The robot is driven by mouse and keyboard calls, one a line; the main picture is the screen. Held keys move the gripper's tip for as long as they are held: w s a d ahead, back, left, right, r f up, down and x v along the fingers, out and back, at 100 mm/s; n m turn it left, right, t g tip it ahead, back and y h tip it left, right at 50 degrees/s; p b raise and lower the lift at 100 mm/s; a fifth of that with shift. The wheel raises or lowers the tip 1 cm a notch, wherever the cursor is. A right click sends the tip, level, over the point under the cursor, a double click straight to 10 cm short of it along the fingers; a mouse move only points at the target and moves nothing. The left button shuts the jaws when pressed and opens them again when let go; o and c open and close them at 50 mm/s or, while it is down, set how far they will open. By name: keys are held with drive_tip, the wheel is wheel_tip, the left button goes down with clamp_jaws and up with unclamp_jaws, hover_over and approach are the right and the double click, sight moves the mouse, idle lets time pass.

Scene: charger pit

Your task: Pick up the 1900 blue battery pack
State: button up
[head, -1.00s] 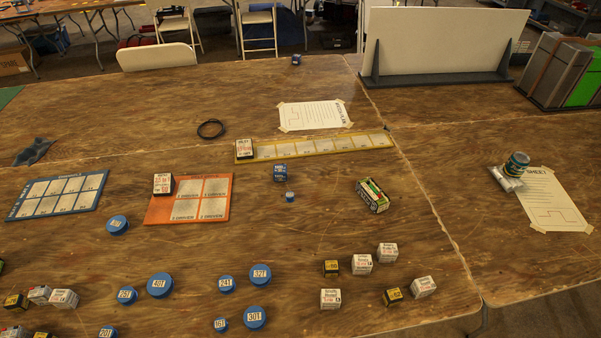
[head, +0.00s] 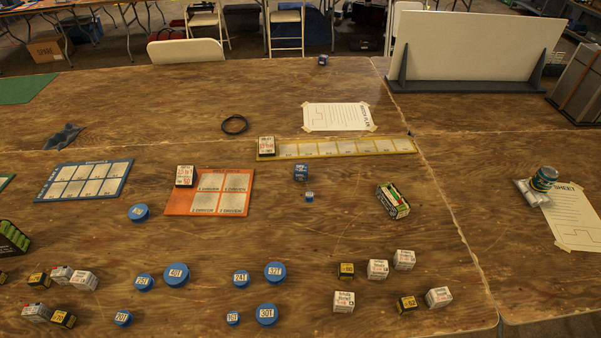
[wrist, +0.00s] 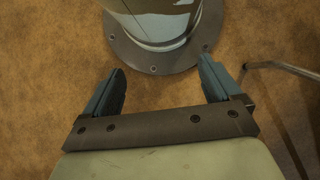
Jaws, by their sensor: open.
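A blue block with a pale label (head: 301,172) stands on the wooden table just below the yellow strip, in the middle of the head view. A second, smaller blue block (head: 323,60) stands near the table's far edge. Their printing is too small for me to tell which reads 1900. My gripper (wrist: 162,65) shows only in the wrist view. Its two fingers are wide apart with nothing between them. No battery pack shows in the wrist view.
A small blue cube (head: 309,196) and a green-and-white box (head: 393,201) are near the labelled block. The yellow strip (head: 340,147) and orange board (head: 210,192) lie beside it. Several blue discs and small boxes fill the front. A round metal flange (wrist: 160,60) shows beyond my fingers.

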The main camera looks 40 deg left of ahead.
drive_tip(key=shift+c, duration=1)
